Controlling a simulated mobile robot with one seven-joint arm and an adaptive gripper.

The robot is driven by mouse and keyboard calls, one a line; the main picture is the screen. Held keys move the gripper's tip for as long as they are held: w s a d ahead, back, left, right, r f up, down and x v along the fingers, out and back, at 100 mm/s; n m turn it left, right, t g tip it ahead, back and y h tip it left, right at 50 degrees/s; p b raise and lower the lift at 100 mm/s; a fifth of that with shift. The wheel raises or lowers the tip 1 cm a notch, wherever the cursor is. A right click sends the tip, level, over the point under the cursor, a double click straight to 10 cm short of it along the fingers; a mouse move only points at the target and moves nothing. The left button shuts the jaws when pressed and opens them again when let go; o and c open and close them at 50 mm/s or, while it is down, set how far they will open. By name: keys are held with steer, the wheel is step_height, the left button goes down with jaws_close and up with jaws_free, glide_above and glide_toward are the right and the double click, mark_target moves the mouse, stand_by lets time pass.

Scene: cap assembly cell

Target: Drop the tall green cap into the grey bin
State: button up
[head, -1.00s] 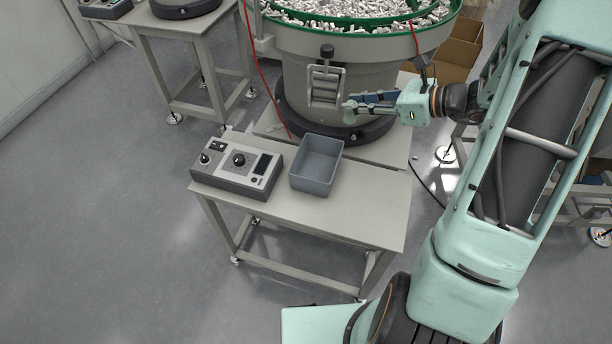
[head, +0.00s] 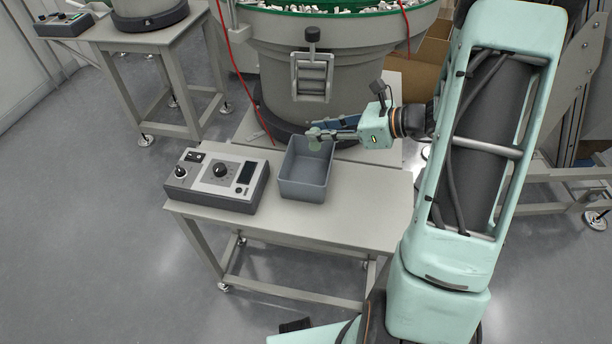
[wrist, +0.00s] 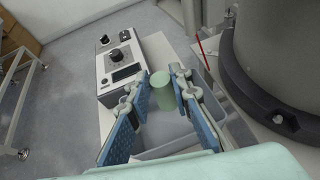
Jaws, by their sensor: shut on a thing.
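The green cap (wrist: 163,90) is a pale green cylinder between the fingertips of my gripper (wrist: 160,88) in the wrist view. In the head view my gripper (head: 318,135) is shut on the cap (head: 315,142), at the far side of the grey bin (head: 303,188). The cap appears above the bin's back rim; its exact height over it is hard to tell. The bin is an open box on the bench; it also shows in the wrist view (wrist: 207,135) below and behind the fingers. Its visible inside looks empty.
A control box (head: 217,180) with knobs and a screen stands left of the bin on the bench (head: 340,215). The large bowl feeder (head: 345,75) stands close behind the bin and my gripper. Red cables hang near the feeder.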

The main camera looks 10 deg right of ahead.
step_height(320, 180, down, 5)
steer(key=b, duration=0.3)
steer(key=shift+f+b, duration=0.1)
steer(key=shift+b, duration=0.25)
steer(key=o, duration=0.9)
steer(key=shift+c, duration=0.2)
steer(key=shift+d, duration=0.1)
steer(key=v, duration=1.2)
